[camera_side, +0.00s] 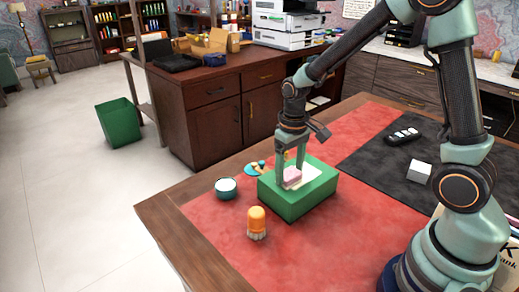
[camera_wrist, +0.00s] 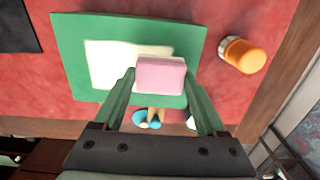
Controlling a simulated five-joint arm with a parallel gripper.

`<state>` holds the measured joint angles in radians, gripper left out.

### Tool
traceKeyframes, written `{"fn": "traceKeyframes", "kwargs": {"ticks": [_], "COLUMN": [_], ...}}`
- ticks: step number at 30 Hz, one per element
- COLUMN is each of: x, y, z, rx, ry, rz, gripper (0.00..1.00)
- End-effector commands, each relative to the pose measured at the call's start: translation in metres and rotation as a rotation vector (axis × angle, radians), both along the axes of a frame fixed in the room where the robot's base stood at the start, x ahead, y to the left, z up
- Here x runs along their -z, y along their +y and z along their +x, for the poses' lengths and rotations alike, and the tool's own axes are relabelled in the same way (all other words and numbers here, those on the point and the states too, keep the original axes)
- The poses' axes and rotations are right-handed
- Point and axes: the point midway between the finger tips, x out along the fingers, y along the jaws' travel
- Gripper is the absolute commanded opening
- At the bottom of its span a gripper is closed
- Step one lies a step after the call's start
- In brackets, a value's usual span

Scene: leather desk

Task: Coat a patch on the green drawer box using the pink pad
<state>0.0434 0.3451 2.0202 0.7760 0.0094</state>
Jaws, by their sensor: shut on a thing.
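The green drawer box (camera_side: 300,204) stands on the red part of the desk top, and its top also shows in the wrist view (camera_wrist: 75,40). A pale cream patch (camera_wrist: 108,62) lies on that top and shows in the side view too (camera_side: 309,173). My gripper (camera_side: 291,174) points down over the box and is shut on the pink pad (camera_wrist: 160,75). The pad overlaps the right part of the patch in the wrist view. It looks at or just above the box top; contact cannot be told. The pad hides part of the patch.
A teal pot with pale contents (camera_side: 226,187) and an orange-topped object (camera_side: 257,220) stand near the box. A blue dish with small items (camera_side: 254,169) is behind it. A white cube (camera_side: 419,172) and a dark remote-like object (camera_side: 403,135) lie at right. The red front area is mostly clear.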

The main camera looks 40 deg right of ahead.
Motion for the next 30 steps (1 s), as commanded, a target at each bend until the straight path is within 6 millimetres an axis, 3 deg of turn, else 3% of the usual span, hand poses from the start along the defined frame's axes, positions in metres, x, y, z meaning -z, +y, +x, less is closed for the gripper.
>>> {"fn": "traceKeyframes", "kwargs": {"ticks": [30], "x": [0.0], "y": [-0.093], "z": [-0.006], "rx": [0.002], "ry": [0.001], "rz": [0.0], "gripper": [0.29]}}
